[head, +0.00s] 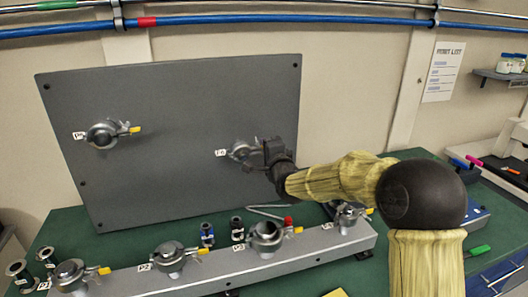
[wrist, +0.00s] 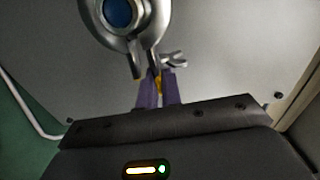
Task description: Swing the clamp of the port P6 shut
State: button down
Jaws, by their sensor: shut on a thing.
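The port at the right of the upright grey panel (head: 170,110) has a small label (head: 220,153) too small to read surely; I take it as P6. Its metal clamp (head: 240,150) is partly hidden behind my gripper (head: 272,152). In the wrist view, the clamp (wrist: 145,35) curves around a port with a blue centre (wrist: 118,12). My gripper (wrist: 160,88) has its purple fingers shut on the yellow-tipped clamp lever (wrist: 158,84), below the ring. A separate forked metal piece (wrist: 174,59) stands out beside the lever. How far the clamp is closed is unclear.
Another clamped port (head: 103,133) with a yellow tip is at the panel's upper left. A grey rail (head: 210,268) with several clamped ports stands in front on the green bench (head: 120,245). Small dark fittings and a bent metal rod (head: 268,207) lie between panel and rail.

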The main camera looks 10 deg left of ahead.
jog(key=shift+d+f+m+b, duration=0.1)
jog(key=shift+f+m+b, duration=0.3)
jog(key=shift+f, duration=0.1)
jog(key=c, duration=1.6)
grip_release()
jog(key=b+v, duration=0.2)
jog(key=v, duration=1.5)
jog(key=shift+s, duration=0.2)
jog(key=shift+f, duration=0.1)
